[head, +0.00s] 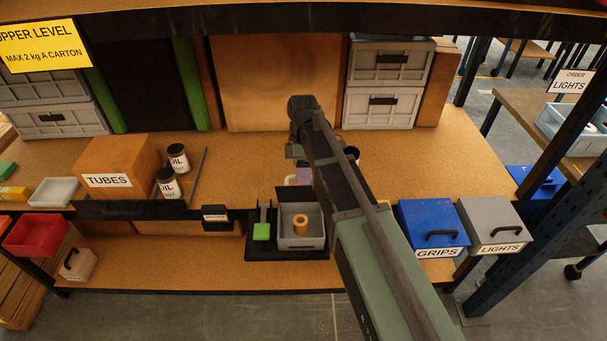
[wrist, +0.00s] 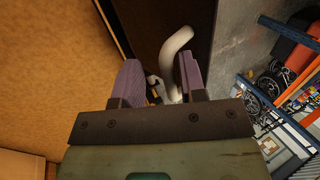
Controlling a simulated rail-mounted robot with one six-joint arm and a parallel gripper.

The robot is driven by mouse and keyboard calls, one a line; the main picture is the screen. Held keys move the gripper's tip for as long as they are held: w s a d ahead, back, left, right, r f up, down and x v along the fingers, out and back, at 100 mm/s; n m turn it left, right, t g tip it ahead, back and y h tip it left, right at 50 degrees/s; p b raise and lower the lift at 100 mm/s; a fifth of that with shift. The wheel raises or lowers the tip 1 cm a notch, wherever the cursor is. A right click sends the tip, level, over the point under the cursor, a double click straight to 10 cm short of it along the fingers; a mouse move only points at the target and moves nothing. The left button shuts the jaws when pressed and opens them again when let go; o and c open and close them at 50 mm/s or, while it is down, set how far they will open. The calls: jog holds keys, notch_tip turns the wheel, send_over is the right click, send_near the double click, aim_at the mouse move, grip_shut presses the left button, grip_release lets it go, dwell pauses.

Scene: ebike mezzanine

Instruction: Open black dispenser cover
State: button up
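My gripper (wrist: 157,85) is open, with purple finger pads standing apart. A pale curved bar (wrist: 176,50) shows beyond and between the fingertips, in front of a dark brown-black surface (wrist: 160,20); I cannot tell whether it touches the fingers. In the head view my arm hides most of the gripper, and only a purple patch (head: 303,175) shows above the grey bin. A small black box with a white label (head: 215,216) hangs on the shelf's front edge, left of the gripper. I cannot tell whether it is the black dispenser, and its label is unreadable.
A grey bin (head: 287,239) holding an orange ring stands on a black tray beside a green block (head: 261,231). The blue GRIPS box (head: 433,222) and grey LIGHTS box (head: 492,219) are right of my arm. The TUBES carton (head: 118,158) and oil jars (head: 178,158) stand left.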

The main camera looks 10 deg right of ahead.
jog(key=p+v, duration=0.9)
jog(key=v, duration=0.2)
jog(key=shift+p, duration=0.4)
jog(key=shift+c, duration=0.2)
